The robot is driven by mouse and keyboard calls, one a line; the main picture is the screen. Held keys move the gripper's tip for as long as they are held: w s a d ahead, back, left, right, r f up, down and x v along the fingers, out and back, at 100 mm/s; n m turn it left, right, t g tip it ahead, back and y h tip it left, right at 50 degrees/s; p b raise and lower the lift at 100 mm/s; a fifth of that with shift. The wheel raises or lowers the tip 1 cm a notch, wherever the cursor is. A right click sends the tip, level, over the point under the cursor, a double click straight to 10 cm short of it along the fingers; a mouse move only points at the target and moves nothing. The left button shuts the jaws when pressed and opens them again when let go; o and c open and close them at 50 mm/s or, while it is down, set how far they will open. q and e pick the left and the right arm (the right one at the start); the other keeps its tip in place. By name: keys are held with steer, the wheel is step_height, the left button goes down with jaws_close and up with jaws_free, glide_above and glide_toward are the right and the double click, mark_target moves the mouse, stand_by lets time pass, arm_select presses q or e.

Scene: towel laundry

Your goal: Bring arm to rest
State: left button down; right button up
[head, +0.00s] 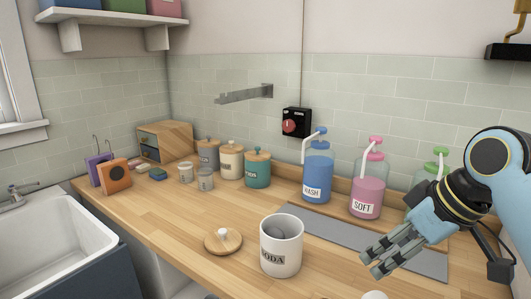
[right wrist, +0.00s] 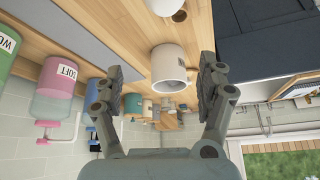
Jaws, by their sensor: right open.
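My right gripper (head: 372,264) is open and empty at the right of the head view, above the grey mat. Its arm comes in from the right edge. In the right wrist view its two fingers are spread wide with nothing held. A white jar labelled SODA (head: 268,262) stands open on the counter to the left of the gripper, apart from it. A white jar (right wrist: 160,65) also shows beyond the fingers in the right wrist view. My left gripper is in neither view.
A wooden lid with a white knob (head: 215,245) lies beside the jar. The blue WASH bottle (head: 317,175), pink SOFT bottle (head: 368,190) and a green-topped bottle (head: 425,178) stand behind the grey mat (head: 330,230). Lidded canisters stand farther left; the sink (head: 50,235) is at far left.

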steer(key=s+d+f+m+h, duration=0.1)
steer(key=s+d+f+m, duration=0.1)
steer(key=s, duration=0.6)
steer(key=s+d+f+m+h, duration=0.2)
steer(key=s, duration=0.6)
steer(key=s+d+f+m+h, duration=0.1)
steer(key=s+d+f+m, duration=0.15)
steer(key=s, duration=0.55)
step_height(320, 180, down, 36)
steer(key=s+d+g+b, duration=0.2)
steer(key=d+b, duration=0.1)
steer(key=b, duration=0.7)
arm_select(q)
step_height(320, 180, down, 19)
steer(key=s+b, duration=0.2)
steer(key=b, duration=0.7)
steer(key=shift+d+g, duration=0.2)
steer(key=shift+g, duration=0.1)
arm_select(e)
steer(key=s+f, duration=0.9)
steer(key=f, duration=0.3)
steer(key=s+f+g, duration=0.1)
steer(key=s+f, duration=0.8)
steer(key=f, duration=0.4)
steer(key=shift+s+d+f, duration=0.25)
steer(key=shift+s+d, duration=0.05)
steer(key=shift+s, duration=0.05)
